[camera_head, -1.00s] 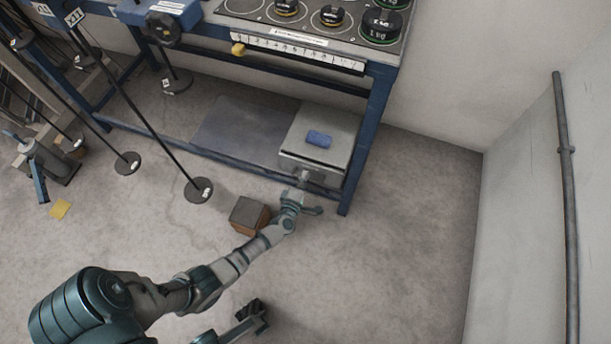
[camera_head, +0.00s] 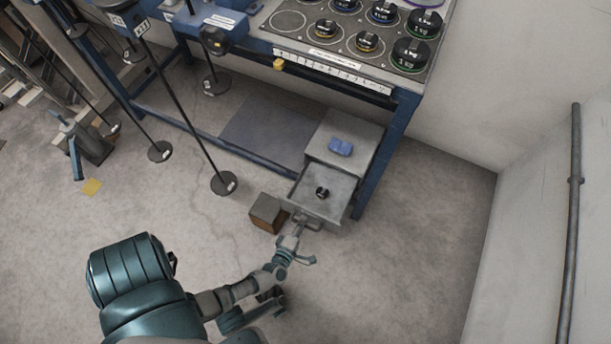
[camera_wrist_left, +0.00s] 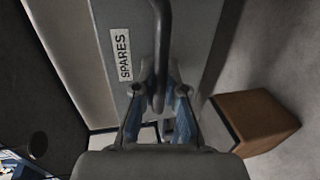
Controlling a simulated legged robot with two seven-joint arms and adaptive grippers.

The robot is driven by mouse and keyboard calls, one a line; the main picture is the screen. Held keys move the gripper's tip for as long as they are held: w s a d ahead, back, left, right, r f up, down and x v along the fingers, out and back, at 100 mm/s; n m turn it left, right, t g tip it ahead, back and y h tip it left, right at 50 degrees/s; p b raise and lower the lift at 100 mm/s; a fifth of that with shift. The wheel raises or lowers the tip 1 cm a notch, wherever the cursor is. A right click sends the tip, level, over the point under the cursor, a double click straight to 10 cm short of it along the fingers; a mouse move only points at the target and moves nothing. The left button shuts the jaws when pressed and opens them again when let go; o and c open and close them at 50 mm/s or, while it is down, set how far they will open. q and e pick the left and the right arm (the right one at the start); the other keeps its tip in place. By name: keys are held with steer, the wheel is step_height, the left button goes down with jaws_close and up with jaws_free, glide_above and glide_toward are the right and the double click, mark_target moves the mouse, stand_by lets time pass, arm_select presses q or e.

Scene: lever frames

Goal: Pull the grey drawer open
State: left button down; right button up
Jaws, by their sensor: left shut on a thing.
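The grey drawer (camera_head: 335,204) is pulled out of its grey cabinet (camera_head: 361,136) under the blue bench, and its inside shows. A small black weight (camera_head: 322,193) lies in it. My left gripper (camera_head: 299,224) is at the drawer's front and is shut on the bar handle. In the left wrist view, the dark handle (camera_wrist_left: 163,45) runs down between the fingers of the gripper (camera_wrist_left: 160,98). A label reading SPARES (camera_wrist_left: 121,54) is on the drawer front beside the handle.
A brown box (camera_head: 267,213) stands on the floor left of the drawer. A blue cloth-like block (camera_head: 340,147) lies on the cabinet. A blue bench leg (camera_head: 388,150) is close on the right. Levers with round discs (camera_head: 224,183) hang at left. Floor right of the drawer is clear.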

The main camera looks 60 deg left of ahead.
arm_select(q)
steer(key=shift+s+d+f, duration=0.15)
steer(key=shift+s+d, duration=0.1)
steer(key=shift+s, duration=0.15)
steer(key=c, duration=1.2)
jaws_free()
steer(key=shift+w, duration=0.1)
steer(key=v, duration=0.7)
steer(key=shift+s, duration=0.25)
steer(key=shift+d, duration=0.1)
